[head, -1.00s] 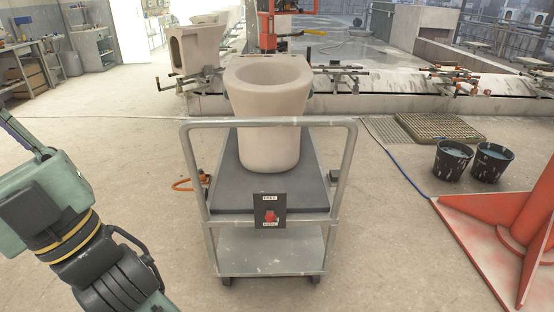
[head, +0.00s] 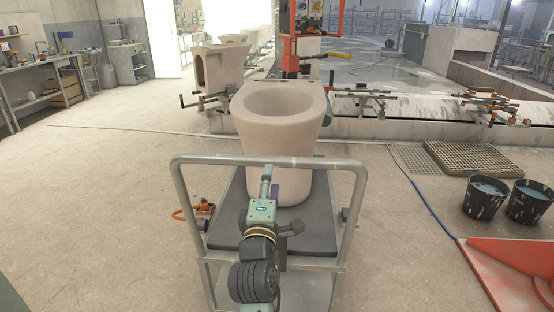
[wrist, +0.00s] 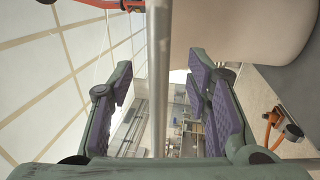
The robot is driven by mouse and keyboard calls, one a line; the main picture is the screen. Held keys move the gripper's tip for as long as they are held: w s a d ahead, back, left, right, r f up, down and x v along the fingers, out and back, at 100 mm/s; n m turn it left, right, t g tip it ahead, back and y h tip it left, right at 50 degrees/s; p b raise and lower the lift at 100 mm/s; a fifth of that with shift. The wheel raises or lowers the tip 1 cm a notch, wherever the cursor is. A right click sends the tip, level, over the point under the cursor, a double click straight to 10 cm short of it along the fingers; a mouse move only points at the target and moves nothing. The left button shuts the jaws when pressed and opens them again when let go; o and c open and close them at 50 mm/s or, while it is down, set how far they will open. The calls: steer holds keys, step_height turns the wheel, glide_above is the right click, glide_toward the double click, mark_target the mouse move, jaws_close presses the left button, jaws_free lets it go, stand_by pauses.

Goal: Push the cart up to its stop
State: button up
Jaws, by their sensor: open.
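The cart is a grey trolley with a tubular push handle (head: 180,190) toward me and a dark deck (head: 228,215). A pale unglazed toilet bowl (head: 283,135) stands upright on the deck; part of it also shows in the wrist view (wrist: 240,28). My gripper (head: 270,182) is at the middle of the handle. In the wrist view my gripper (wrist: 160,68) is open, with the handle bar (wrist: 158,100) running between its purple-padded fingers, not clamped. My arm hides the cart's red-button panel and part of the lower shelf. I cannot identify the stop.
A low concrete ledge with clamps (head: 360,102) lies beyond the cart. Two dark buckets (head: 486,198) and a red stand base (head: 510,262) are at right. The floor at left is open.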

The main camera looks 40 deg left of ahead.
mark_target(271, 162)
steer(key=p+x, duration=0.1)
steer(key=x, duration=0.6)
steer(key=shift+w+a, duration=0.15)
steer(key=shift+w, duration=0.05)
steer(key=shift+c, duration=0.3)
jaws_close()
stand_by(0.3)
